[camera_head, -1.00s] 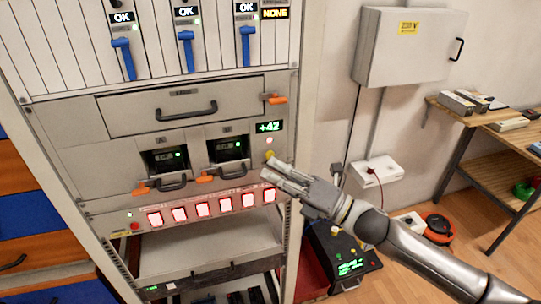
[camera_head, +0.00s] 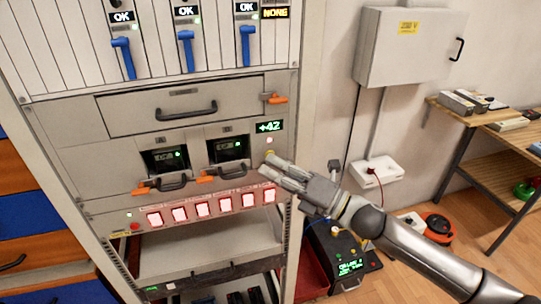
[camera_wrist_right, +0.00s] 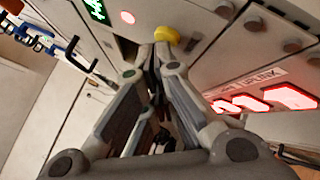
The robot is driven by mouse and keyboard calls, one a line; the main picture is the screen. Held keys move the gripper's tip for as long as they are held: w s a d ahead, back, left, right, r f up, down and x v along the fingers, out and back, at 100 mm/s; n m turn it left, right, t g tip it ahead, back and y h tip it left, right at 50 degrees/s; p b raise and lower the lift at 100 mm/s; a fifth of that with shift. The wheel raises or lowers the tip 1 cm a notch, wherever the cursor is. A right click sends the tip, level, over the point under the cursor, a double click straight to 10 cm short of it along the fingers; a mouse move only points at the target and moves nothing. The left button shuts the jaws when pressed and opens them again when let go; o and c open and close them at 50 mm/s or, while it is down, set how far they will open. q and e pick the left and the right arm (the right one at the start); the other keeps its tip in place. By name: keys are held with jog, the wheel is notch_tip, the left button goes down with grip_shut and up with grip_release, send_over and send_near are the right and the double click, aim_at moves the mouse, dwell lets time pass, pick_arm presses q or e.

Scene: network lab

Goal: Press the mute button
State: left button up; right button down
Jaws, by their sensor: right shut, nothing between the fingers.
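A small yellow button (camera_head: 270,153) sits on the rack's right side, below the green "+42" display (camera_head: 269,126) and a small lit lamp (camera_head: 269,140). No "mute" label is readable on it. In the right wrist view the yellow button (camera_wrist_right: 167,34) shows just beyond the fingertips, with the lit lamp (camera_wrist_right: 127,17) to its upper left. My right gripper (camera_head: 264,167) is shut and empty, its tips just below the button in the head view. I cannot tell whether they touch it. My left gripper is not in view.
A row of lit red-white switches (camera_head: 202,209) runs below, with a red button (camera_head: 135,226) at its left. Orange levers (camera_head: 206,179) and black handles (camera_head: 173,182) jut from the panel. A black box (camera_head: 340,262) stands on the floor at right.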

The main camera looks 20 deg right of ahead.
jog(key=shift+w, duration=0.15)
dwell(0.4)
jog(key=shift+s, duration=0.85)
jog(key=s+b, duration=0.1)
jog(key=s, duration=0.4)
jog(key=shift+d, duration=0.1)
jog(key=shift+w+f, duration=0.1)
dwell(0.4)
